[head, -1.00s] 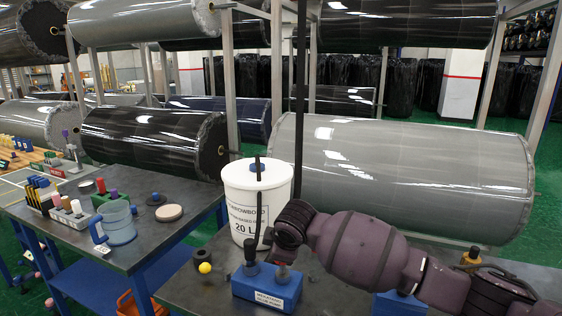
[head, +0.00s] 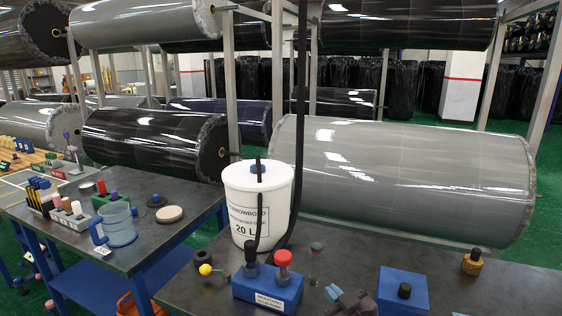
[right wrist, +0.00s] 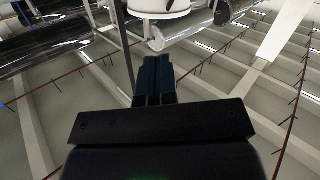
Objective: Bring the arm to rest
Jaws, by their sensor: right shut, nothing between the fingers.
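The rest of my right arm is out of that view. In the right wrist view the two dark fingers of my right gripper (right wrist: 153,72) lie together with nothing between them. Ceiling beams fill most of that view behind them. My left gripper is in neither view.
A white 20 L bucket (head: 258,208), a blue block with a red knob (head: 268,290) and another blue block (head: 403,292) stand on the grey bench (head: 345,262). A blue-handled jug (head: 119,226) is on the left bench. Large wrapped rolls (head: 400,180) hang behind.

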